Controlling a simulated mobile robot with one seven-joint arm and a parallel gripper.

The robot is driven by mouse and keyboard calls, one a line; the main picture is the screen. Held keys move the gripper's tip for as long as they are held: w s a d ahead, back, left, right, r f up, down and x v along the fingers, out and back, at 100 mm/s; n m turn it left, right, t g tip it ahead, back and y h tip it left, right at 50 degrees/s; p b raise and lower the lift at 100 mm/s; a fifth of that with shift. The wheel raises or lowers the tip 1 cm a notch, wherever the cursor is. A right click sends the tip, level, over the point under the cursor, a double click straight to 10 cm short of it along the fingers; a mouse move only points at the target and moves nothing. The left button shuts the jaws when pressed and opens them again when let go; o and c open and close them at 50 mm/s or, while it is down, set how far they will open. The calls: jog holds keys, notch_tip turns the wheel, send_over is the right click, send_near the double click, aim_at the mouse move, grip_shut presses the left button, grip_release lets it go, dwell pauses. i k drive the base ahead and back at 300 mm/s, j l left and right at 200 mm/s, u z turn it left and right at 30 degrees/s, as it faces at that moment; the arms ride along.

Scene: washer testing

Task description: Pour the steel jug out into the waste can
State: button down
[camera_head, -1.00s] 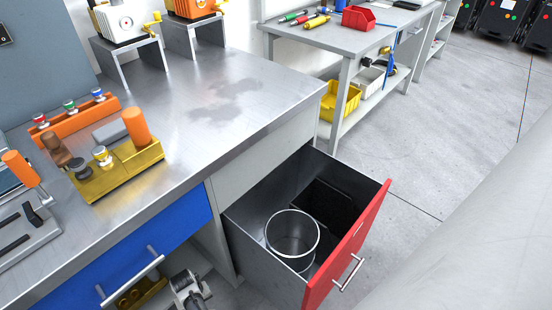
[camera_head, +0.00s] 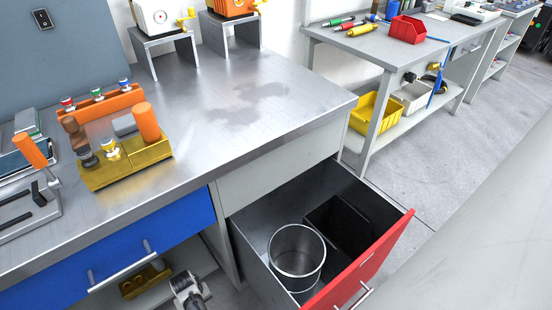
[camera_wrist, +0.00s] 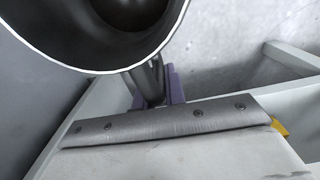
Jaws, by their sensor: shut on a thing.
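In the wrist view, the steel jug (camera_wrist: 75,45) fills the upper left, with its light rim and dark inside toward me. My gripper (camera_wrist: 160,88), with purple-grey fingers, is shut on the jug's handle (camera_wrist: 148,78) just below the rim; the grip is partly hidden. What the jug holds cannot be made out. In the head view, a round, open metal can (camera_head: 297,262), which looks like the waste can, stands in the pulled-out drawer (camera_head: 262,240) with the red front. It looks empty. Neither my gripper nor the jug shows in the head view.
A black open box (camera_head: 340,228) stands beside the can in the drawer. The steel bench (camera_head: 210,135) above bears a yellow block with fittings (camera_head: 130,165). A blue drawer (camera_head: 130,250) is left of the open one. Another bench (camera_head: 350,45) stands behind.

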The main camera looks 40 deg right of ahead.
aim_at(297, 253)
jog(key=k+l+u, duration=0.15)
jog(key=l+u, duration=0.25)
jog(key=l, duration=0.25)
jog(key=k+l+u, duration=0.2)
jog(key=l+u, duration=0.15)
jog(key=l, duration=0.25)
jog(key=k+l+u, duration=0.25)
jog(key=l+u, duration=0.15)
jog(key=l, duration=0.15)
jog(key=k+l+u, duration=0.9)
jog(key=k+l, duration=0.15)
jog(key=k, duration=0.2)
jog(key=k+l+z, duration=0.25)
jog(key=k, duration=0.15)
jog(key=k+l+z, duration=0.25)
jog(key=k, duration=0.1)
